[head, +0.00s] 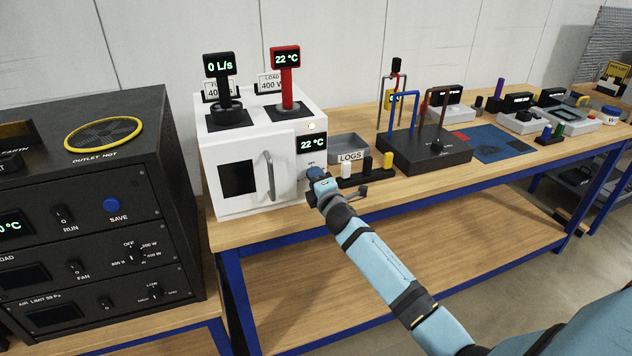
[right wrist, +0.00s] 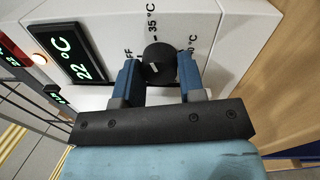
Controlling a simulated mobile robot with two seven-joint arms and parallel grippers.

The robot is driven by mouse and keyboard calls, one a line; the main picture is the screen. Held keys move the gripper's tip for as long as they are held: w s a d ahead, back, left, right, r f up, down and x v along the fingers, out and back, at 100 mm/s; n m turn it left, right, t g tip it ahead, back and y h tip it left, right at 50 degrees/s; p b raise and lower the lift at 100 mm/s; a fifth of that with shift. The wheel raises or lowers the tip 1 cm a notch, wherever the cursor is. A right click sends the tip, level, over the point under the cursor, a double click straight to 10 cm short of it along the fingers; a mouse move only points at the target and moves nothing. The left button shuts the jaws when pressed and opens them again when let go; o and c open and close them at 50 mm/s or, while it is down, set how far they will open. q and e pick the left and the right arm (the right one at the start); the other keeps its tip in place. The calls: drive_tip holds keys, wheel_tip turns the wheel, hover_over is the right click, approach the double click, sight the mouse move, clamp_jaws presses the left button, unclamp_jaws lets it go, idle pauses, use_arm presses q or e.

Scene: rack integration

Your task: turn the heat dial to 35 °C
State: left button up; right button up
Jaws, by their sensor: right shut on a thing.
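The white oven (head: 235,130) stands on the bench, and its front panel display (head: 312,143) reads 22 °C. In the right wrist view the same display (right wrist: 72,55) is tilted and also reads 22 °C. The black heat dial (right wrist: 157,60) sits below the 35 °C label, with another °C label at its right and an OFF label at its left, both partly hidden. A small pale mark shows on the dial, but its exact setting is hard to tell. My right gripper (right wrist: 158,78) is shut on the dial, one blue finger on each side. In the head view the right gripper (head: 314,184) hides the dial.
An orange lamp (right wrist: 38,59) is lit beside the display. The oven door handle (head: 268,176) is left of my gripper. A black rack (head: 100,230) fills the left.

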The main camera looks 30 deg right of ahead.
drive_tip(key=shift+m, duration=0.9)
drive_tip(key=o, duration=0.9)
drive_tip(key=shift+s, duration=0.15)
drive_tip(key=v, duration=1.3)
drive_tip(key=shift+s+a+b, duration=0.25)
drive_tip(key=shift+b, duration=0.15)
drive_tip(key=shift+f, duration=0.1)
